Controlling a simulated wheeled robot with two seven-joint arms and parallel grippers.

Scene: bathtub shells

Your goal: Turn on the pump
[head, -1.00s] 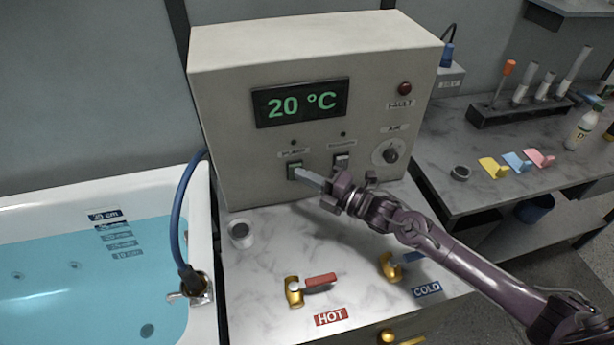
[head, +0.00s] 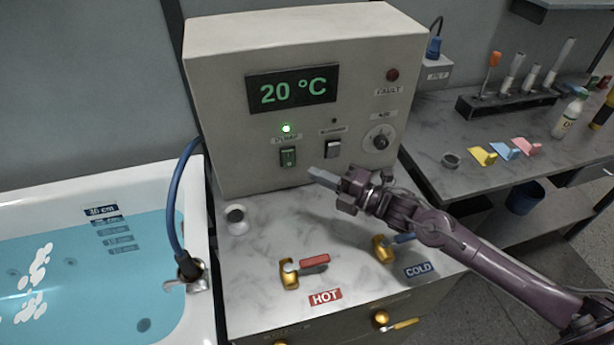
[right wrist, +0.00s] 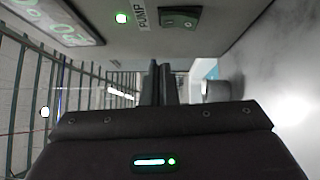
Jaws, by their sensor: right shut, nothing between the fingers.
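The control box (head: 225,125) stands at the back of the marble counter and its display reads 20 °C. The green pump switch (head: 288,157) is on its front, and the small lamp (head: 286,128) above it glows green. In the right wrist view the pump switch (right wrist: 180,18) is at the top, beside the PUMP label and the lit green lamp (right wrist: 121,18). My right gripper (head: 316,175) is shut and empty, just below and right of the switch, apart from it. It also shows in the right wrist view (right wrist: 161,72). My left gripper is not in view.
A second switch (head: 333,149) and an air dial (head: 380,142) sit right of the pump switch. Hot (head: 305,268) and cold (head: 384,247) taps are on the counter. The bathtub (head: 195,240) holds blue water with white patches, and a blue hose (head: 172,205) runs beside it.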

